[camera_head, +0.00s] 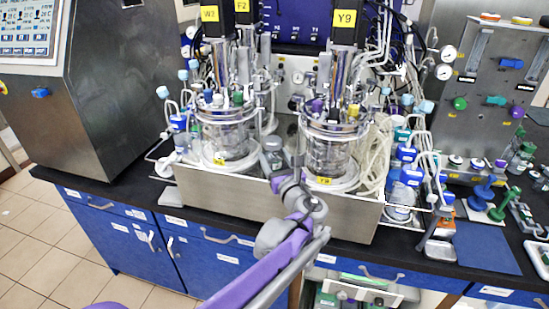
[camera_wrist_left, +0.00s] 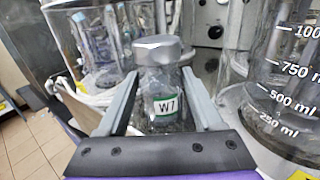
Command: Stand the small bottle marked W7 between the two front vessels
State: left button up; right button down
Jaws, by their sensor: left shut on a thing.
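The small bottle marked W7 (camera_wrist_left: 164,106) is clear with a grey cap and a green-and-white label. My left gripper (camera_head: 280,158) is shut on it, with one finger on each side in the left wrist view (camera_wrist_left: 160,110). The bottle looks upright. It is between the left front vessel (camera_head: 224,138) and the right front vessel (camera_head: 327,155). The right front vessel shows graduation marks in the left wrist view (camera_wrist_left: 285,85). Whether the bottle's bottom touches the surface is hidden by the gripper. My right gripper is not in view.
Both glass vessels stand on a steel base (camera_head: 215,197) with tubes and coloured caps around them. A steel control cabinet (camera_head: 100,105) stands on the left. Blue-capped bottles (camera_head: 405,175) and a blue mat (camera_head: 487,248) are on the right. The gap between the vessels is narrow.

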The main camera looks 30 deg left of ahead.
pick_arm(q)
jog(key=shift+f, duration=0.2)
jog(key=o, duration=1.5)
jog(key=shift+r, duration=0.1)
jog(key=shift+r, duration=0.15)
jog(key=v, duration=1.2)
